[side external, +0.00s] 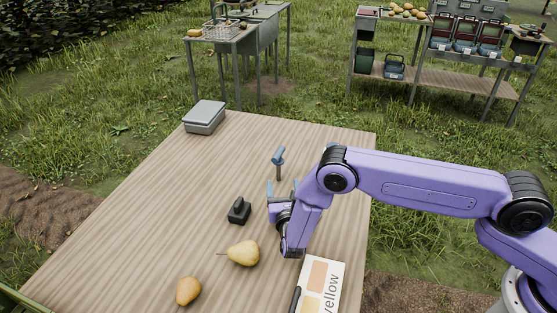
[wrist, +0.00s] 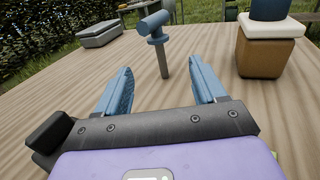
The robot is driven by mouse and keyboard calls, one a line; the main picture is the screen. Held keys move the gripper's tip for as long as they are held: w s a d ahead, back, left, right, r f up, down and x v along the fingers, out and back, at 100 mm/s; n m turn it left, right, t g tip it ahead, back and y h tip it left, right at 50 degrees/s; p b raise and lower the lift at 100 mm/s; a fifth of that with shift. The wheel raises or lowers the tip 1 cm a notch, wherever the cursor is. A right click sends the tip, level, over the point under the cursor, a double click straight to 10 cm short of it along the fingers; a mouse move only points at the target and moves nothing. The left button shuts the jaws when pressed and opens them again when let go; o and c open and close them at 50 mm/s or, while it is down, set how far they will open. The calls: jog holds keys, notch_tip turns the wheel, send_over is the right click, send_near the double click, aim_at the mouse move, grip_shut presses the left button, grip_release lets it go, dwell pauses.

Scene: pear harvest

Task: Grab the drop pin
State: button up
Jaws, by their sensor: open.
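The drop pin (side external: 278,160) has a blue T-shaped head and a thin grey shaft. It stands upright near the middle of the wooden table (side external: 165,185). In the wrist view the pin (wrist: 163,58) is straight ahead, between the lines of the two blue fingers and beyond their tips. My gripper (wrist: 160,68) is open and empty, with its fingers spread and pointing at the pin. In the side view my gripper (side external: 281,186) is low over the table, just on the near side of the pin, and partly hidden by my wrist.
A brown block with a white layer and blue top (wrist: 270,45) stands right of the pin. A black weight-like object (side external: 239,211), two pears (side external: 243,253) and a "yellow" card (side external: 321,285) lie nearer. A grey box (side external: 204,117) sits at the far left corner.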

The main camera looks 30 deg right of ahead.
aim_at(279, 165)
jog(key=x, duration=0.9)
jog(key=shift+a+r, duration=0.1)
jog(key=shift+r, duration=0.15)
jog(key=shift+c, duration=0.3)
jog(key=c, duration=1.1)
jog(key=shift+c, duration=0.2)
jog(key=shift+r, duration=0.2)
